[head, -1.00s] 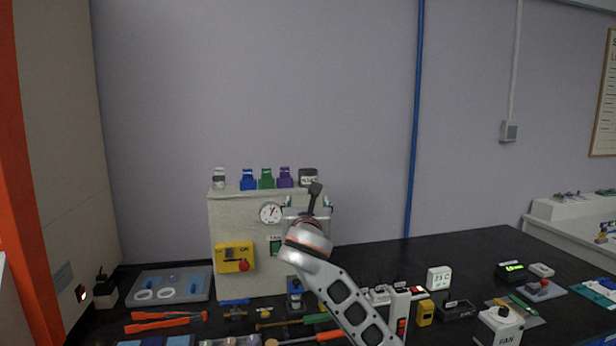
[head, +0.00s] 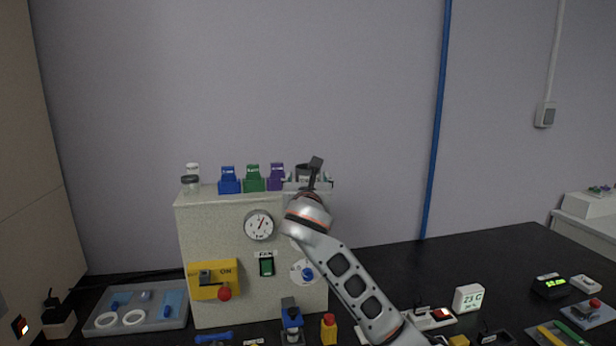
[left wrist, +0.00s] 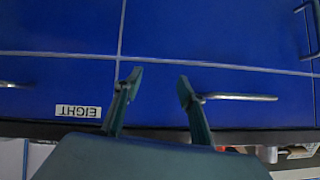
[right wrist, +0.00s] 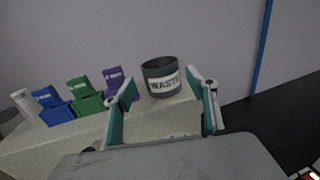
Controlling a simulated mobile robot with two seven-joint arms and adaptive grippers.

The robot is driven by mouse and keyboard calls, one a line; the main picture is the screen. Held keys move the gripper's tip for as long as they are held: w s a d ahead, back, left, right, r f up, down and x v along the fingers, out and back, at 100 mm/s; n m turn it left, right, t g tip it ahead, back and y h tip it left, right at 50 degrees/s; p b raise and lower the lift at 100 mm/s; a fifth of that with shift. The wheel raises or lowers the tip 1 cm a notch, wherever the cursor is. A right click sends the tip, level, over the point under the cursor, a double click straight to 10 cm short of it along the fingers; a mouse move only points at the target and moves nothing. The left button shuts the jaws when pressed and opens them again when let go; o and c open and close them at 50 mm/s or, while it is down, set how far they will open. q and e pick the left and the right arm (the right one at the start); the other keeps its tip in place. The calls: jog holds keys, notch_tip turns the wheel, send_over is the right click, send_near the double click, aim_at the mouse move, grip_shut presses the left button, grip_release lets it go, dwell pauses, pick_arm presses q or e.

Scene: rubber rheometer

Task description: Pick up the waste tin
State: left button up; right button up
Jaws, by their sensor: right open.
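The waste tin (right wrist: 162,79) is a dark grey open cup with a white WASTE label. It stands upright on top of the pale speckled cabinet (right wrist: 60,150), and in the right wrist view it is just beyond my fingertips, roughly centred between them. My right gripper (right wrist: 160,86) is open and empty. In the head view, my right gripper (head: 308,185) partly covers the tin (head: 302,170) at the cabinet's top right. My left gripper (left wrist: 157,86) is open and empty in the left wrist view, in front of blue drawer fronts, out of the head view.
Purple (right wrist: 120,84), green (right wrist: 84,94) and blue (right wrist: 52,105) holders stand in a row left of the tin. The table to the right carries several small devices.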

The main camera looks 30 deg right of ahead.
jog(key=shift+p+x, duration=0.5)
jog(key=shift+x, duration=3.4)
jog(key=shift+r, duration=0.1)
jog(key=c, duration=0.9)
